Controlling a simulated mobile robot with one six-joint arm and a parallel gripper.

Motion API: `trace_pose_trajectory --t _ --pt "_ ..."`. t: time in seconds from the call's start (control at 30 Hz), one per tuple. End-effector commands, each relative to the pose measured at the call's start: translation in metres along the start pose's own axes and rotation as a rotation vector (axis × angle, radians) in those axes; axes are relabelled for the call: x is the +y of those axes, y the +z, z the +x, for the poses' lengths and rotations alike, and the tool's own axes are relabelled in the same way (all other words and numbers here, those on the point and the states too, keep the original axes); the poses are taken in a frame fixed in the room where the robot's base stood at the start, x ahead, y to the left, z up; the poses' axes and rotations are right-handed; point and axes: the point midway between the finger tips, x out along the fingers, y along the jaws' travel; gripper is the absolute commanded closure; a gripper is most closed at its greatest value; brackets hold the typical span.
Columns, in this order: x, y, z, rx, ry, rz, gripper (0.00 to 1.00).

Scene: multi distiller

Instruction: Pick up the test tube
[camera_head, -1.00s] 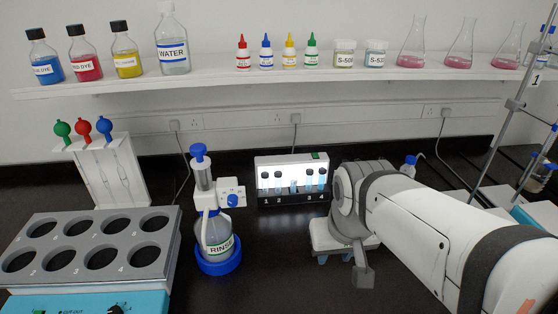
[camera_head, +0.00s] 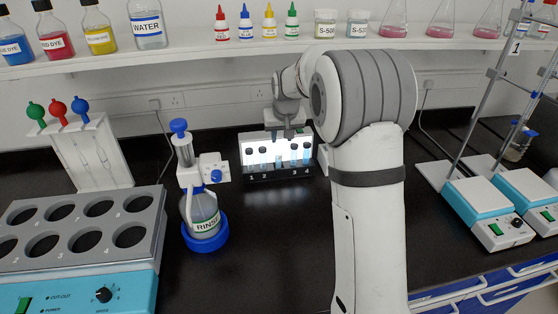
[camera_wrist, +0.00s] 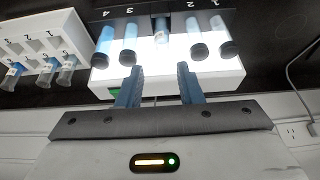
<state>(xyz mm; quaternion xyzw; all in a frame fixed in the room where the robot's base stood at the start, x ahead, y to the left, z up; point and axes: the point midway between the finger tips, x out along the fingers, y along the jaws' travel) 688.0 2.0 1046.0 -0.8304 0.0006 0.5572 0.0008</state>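The lit white rack (camera_head: 275,174) stands on the black bench, with numbered capped tubes. In the wrist view, dark-capped blue tubes (camera_wrist: 129,42) stand at slots 4 and 3, and paler capped tubes (camera_wrist: 193,38) at 2 and 1. A shorter tube (camera_wrist: 162,34) without a dark cap sits in the middle slot. My gripper (camera_wrist: 157,84) is open and empty, its two blue fingers apart and roughly in line with the middle slot. In the head view my gripper (camera_head: 287,130) is at the rack's upper part; its fingertips are hard to make out.
A rinse bottle (camera_head: 202,212) stands left of the rack. A grey multi-hole block (camera_head: 85,235) fills the front left. A shelf (camera_head: 180,52) with bottles runs above. A second white rack (camera_wrist: 42,50) shows in the wrist view. Bare bench lies before the lit rack.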

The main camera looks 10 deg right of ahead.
Motion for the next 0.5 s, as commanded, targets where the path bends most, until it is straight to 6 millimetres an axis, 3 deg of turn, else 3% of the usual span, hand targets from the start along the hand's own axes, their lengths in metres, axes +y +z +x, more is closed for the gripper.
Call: trace_pose_trajectory --t 0.5 --pt "-0.004 0.001 0.058 -0.002 0.000 -0.001 0.67"
